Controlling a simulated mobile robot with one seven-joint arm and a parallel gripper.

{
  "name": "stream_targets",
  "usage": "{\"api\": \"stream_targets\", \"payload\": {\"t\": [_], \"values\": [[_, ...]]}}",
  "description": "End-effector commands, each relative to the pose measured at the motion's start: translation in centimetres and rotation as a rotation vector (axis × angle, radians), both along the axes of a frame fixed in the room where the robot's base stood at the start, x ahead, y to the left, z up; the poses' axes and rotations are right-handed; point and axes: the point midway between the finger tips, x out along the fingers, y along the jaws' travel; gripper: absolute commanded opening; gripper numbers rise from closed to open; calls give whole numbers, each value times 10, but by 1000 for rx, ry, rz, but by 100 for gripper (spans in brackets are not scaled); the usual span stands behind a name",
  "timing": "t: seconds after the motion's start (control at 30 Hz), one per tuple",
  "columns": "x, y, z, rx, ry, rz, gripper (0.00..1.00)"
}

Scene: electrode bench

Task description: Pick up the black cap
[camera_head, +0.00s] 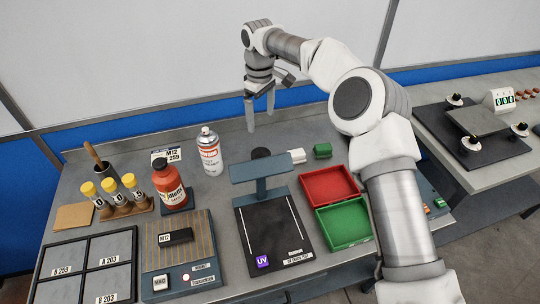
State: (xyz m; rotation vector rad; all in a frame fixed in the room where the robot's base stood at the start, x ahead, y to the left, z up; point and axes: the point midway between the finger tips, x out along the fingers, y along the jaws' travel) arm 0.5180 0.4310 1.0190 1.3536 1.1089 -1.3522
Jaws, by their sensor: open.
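A round black piece (261,153), which looks like the black cap, is on the grey bench just behind the UV stand (262,172). The top of the stand hides its lower front, so I cannot tell its full shape. My gripper (260,120) points down above and behind the black piece. Its two fingers are apart with nothing between them, clear of the bench.
A spray can (209,152) and red bottle (170,188) stand to the left. Red (328,186) and green (345,221) trays are front right. Free bench lies behind.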

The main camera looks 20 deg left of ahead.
Motion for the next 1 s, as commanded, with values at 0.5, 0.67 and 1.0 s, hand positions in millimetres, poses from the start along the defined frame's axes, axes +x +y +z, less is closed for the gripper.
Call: {"api": "stream_targets", "payload": {"t": [0.5, 0.67, 1.0], "values": [[-1, 1, -98, -1, 5, 2, 100], [0, 1, -117, 0, 3, 0, 100], [1, 4, -146, 0, 4, 0, 100]]}}
